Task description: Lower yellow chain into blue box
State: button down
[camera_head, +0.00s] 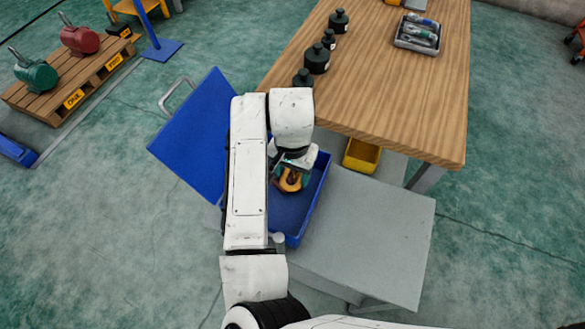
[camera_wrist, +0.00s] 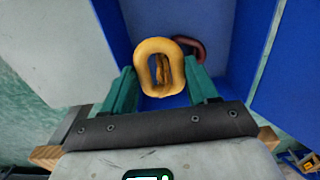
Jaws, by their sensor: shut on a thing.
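The yellow chain (camera_head: 290,181) hangs at my gripper (camera_head: 292,173), over the open blue box (camera_head: 314,207). In the wrist view, the thick top link of the chain (camera_wrist: 142,62) sits between the green fingers of my gripper (camera_wrist: 159,76), which are shut on it. More yellow links show through the link's opening. The blue box (camera_wrist: 205,18) fills the background there. The chain's lower end is hidden, so I cannot tell whether it touches the box floor. A dark red rounded thing (camera_wrist: 197,46) shows behind the chain, partly hidden.
The blue lid (camera_head: 190,135) stands open left of the box. A grey surface (camera_head: 375,230) lies to the right. A wooden table (camera_head: 400,95) with dark weights (camera_head: 317,60) and a tool tray (camera_head: 417,35) stands behind. A yellow bin (camera_head: 362,155) sits beneath its edge.

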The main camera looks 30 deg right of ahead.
jog(key=shift+f+b, duration=0.85)
jog(key=shift+f, duration=0.65)
jog(key=shift+c, duration=1.1)
grip_release()
notch_tip(320, 180, up, 11)
jog(key=shift+f, duration=0.15)
